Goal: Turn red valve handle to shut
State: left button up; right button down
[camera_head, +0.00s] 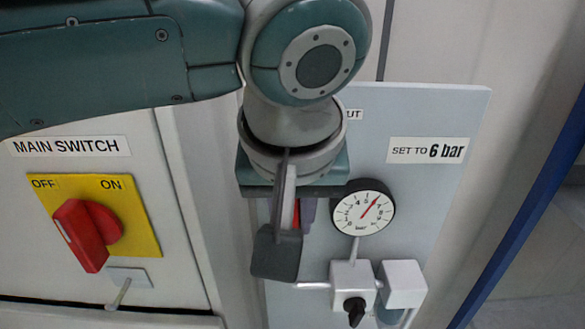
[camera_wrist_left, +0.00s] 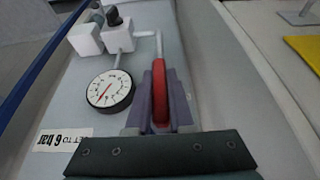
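The red valve handle (camera_wrist_left: 160,92) stands between the two grey-purple fingers of my left gripper (camera_wrist_left: 164,100) in the left wrist view. The fingers lie close against both sides of it and look shut on it. In the head view my left gripper (camera_head: 283,250) reaches down in front of the panel, and only a small bit of the red handle (camera_head: 297,213) shows behind the finger. The handle's pipe joint is mostly hidden there. My right gripper is not in view.
A pressure gauge (camera_head: 362,207) sits right beside the gripper, above a white valve block (camera_head: 352,283) with a black knob (camera_head: 354,310). A "SET TO 6 bar" label (camera_head: 432,150) is on the panel. A red main switch (camera_head: 88,232) on a yellow plate is at the left.

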pick_arm(q)
grip_shut()
dwell(0.9)
